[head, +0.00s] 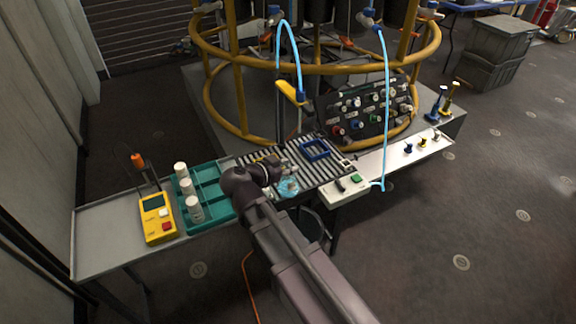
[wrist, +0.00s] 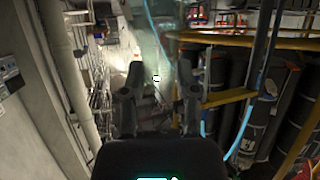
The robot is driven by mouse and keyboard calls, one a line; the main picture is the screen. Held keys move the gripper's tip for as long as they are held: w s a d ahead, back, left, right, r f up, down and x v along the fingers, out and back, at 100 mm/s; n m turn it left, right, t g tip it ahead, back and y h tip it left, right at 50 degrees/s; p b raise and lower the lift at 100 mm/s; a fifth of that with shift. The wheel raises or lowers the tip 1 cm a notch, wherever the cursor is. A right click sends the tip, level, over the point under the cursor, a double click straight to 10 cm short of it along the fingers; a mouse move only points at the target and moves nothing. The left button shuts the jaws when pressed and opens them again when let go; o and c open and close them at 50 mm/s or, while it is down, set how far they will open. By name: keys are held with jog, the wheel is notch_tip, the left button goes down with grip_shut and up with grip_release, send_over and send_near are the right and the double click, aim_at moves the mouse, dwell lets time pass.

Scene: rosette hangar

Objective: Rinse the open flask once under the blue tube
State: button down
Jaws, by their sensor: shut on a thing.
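My gripper (head: 279,170) is over the front of the slatted drain rack (head: 332,183). A small clear, bluish flask (head: 289,187) is at its fingers, low over the rack's front edge; its mouth and tilt are too small to tell. In the wrist view my gripper's two dark fingers (wrist: 160,85) stand apart, with a pale see-through shape, seemingly the flask (wrist: 152,45), beyond them. A light blue tube (head: 298,62) arcs down to a yellow holder (head: 291,93) behind the rack. It stands behind and above my gripper, apart from the flask.
A teal tray (head: 208,178) with white bottles and a yellow meter (head: 158,218) stand left. A blue square frame (head: 314,149) lies on the rack. A second blue tube (head: 386,110) hangs to the white box (head: 346,190) at right. A sloped valve panel (head: 368,110) and yellow rails (head: 240,90) stand behind.

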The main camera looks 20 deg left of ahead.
jog(key=shift+r+p, duration=0.9)
jog(key=shift+r, duration=0.1)
jog(key=shift+r, duration=0.1)
